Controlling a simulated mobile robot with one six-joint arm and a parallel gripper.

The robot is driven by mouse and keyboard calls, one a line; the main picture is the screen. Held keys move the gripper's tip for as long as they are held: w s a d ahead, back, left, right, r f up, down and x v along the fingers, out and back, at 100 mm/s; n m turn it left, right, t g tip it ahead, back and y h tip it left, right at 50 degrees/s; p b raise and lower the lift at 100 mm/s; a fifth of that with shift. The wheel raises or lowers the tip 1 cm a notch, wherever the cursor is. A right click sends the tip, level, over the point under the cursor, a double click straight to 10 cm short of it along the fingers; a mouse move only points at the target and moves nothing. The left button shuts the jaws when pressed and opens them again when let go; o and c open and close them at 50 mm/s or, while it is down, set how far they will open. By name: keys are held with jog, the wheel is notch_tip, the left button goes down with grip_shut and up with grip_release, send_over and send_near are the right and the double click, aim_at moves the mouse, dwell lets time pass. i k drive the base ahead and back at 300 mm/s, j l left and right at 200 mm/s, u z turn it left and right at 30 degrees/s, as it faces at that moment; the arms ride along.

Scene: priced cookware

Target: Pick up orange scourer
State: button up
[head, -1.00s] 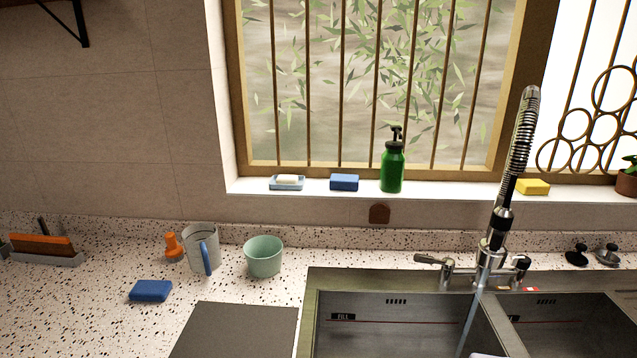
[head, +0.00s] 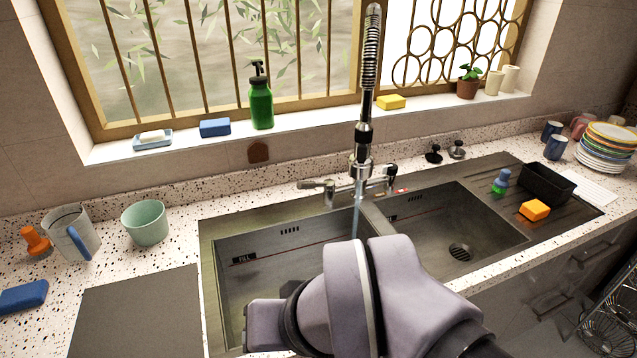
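An orange block (head: 535,210), which looks like the orange scourer, lies on the drainboard at the right of the sink, in front of a black bin. My arm rises at the bottom middle of the head view, in front of the sink. The gripper's fingers do not show, so I cannot see whether they are open or shut. The orange block is well to the right of the visible arm part, with nothing touching it from my side.
A black bin (head: 546,183) and a blue-green brush (head: 500,182) stand close to the orange block. Stacked plates (head: 604,150) are at the far right. The tap (head: 364,150) rises behind the sink (head: 290,250). Blue sponges (head: 22,297) and a green cup (head: 145,222) are at left.

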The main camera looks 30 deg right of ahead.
aim_at(535, 210)
jog(key=z, duration=2.4)
jog(key=u, duration=1.6)
jog(key=z, duration=1.15)
jog(key=i+l+z, duration=0.1)
jog(key=i+l, duration=1.8)
jog(key=i, duration=0.1)
